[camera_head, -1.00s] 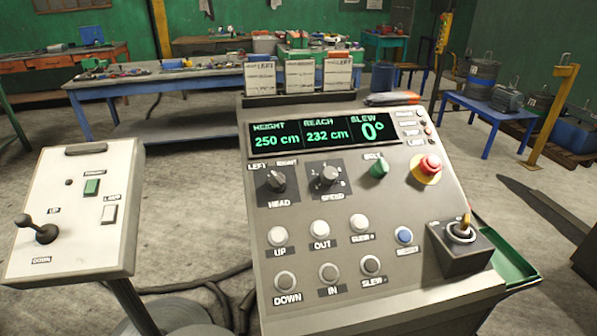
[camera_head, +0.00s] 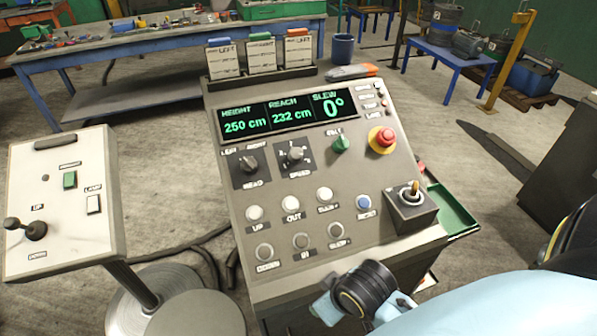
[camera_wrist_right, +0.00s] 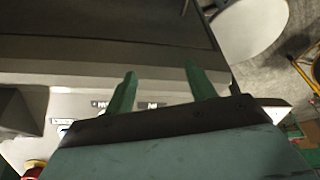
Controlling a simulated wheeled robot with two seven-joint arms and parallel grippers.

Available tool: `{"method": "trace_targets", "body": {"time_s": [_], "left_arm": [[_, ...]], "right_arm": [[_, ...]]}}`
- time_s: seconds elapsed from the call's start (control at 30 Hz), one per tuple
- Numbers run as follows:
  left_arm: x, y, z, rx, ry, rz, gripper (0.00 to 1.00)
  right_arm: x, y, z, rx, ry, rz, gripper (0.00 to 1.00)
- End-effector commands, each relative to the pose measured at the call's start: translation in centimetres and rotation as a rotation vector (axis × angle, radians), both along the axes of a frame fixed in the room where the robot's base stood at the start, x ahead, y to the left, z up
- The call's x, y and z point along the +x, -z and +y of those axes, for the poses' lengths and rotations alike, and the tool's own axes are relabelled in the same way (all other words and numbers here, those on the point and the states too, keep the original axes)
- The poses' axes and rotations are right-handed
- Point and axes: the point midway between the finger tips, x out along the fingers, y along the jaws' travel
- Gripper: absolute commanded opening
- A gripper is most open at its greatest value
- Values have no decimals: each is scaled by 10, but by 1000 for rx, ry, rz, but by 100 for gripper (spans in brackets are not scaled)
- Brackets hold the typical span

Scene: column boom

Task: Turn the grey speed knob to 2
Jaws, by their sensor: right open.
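The grey speed knob (camera_head: 295,155) sits in the upper part of the sloped control panel (camera_head: 370,228), right of the head knob (camera_head: 249,164). Its scale digits are too small to read, so I cannot tell its setting. My right gripper (camera_wrist_right: 162,85) shows two green fingers spread apart with nothing between them, near the panel in the right wrist view. In the head view my right arm comes in at the lower right, at the panel's front edge, well below the knob; its fingers are not clear there. My left gripper is not in view.
The display (camera_head: 285,115) reads height 250 cm, reach 232 cm, slew 0°. A white lever box (camera_head: 60,205) stands left.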

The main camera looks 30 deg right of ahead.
Motion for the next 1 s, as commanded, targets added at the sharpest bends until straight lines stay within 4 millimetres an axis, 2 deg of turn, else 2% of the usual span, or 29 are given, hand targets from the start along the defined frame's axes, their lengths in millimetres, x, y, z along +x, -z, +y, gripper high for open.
{"method": "trace_targets", "body": {"time_s": [0.03,0.07,0.1,0.13,0.2,0.3,0.4,0.53,0.63,0.73,0.87,1.0], "left_arm": [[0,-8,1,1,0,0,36],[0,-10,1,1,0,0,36],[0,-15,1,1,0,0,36],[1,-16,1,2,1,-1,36],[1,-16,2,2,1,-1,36],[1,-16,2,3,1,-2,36],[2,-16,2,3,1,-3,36],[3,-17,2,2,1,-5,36],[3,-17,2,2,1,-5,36],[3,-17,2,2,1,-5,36],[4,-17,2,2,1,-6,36],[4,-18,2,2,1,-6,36]], "right_arm": [[3,-24,-2,0,6,-24,55],[6,-37,-3,2,12,-46,55],[17,-59,-8,3,27,-96,55],[32,-72,-14,6,46,-155,55],[64,-90,-28,11,89,-277,55],[100,-110,-45,17,137,-422,55],[131,-132,-62,22,182,-559,55],[160,-158,-82,29,231,-707,55],[173,-172,-93,30,256,-780,55],[181,-177,-98,31,265,-810,55],[193,-172,-100,31,266,-814,55],[215,-163,-103,30,266,-812,55]]}}
